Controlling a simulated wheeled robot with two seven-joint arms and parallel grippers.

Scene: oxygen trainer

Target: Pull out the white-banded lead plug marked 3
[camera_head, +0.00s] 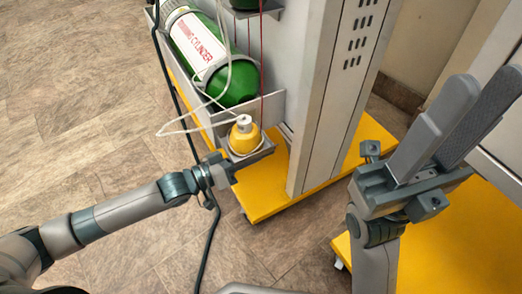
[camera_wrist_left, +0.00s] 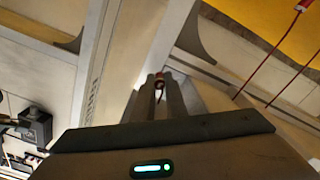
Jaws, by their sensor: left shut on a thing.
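My left gripper (camera_head: 220,172) is at the lower left of a grey bracket that holds a yellow, white-capped unit. In the left wrist view its fingers (camera_wrist_left: 160,88) are shut on a small lead plug (camera_wrist_left: 160,78), which shows only as a reddish-brown and dark end between the tips. Its white band and its mark cannot be made out. Whether the plug is still seated in a socket cannot be told. In the head view the plug is not distinguishable. My right gripper (camera_head: 487,88) is open and empty at the right, its fingers pointing up and right.
The yellow unit (camera_head: 244,135) has a pale tube looping to its left. A green cylinder (camera_head: 205,55) lies above it. A grey column (camera_head: 330,100) rises from a yellow base (camera_head: 265,195). A dark cable (camera_head: 208,245) hangs to the floor. Red leads (camera_wrist_left: 290,35) cross the left wrist view's upper right.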

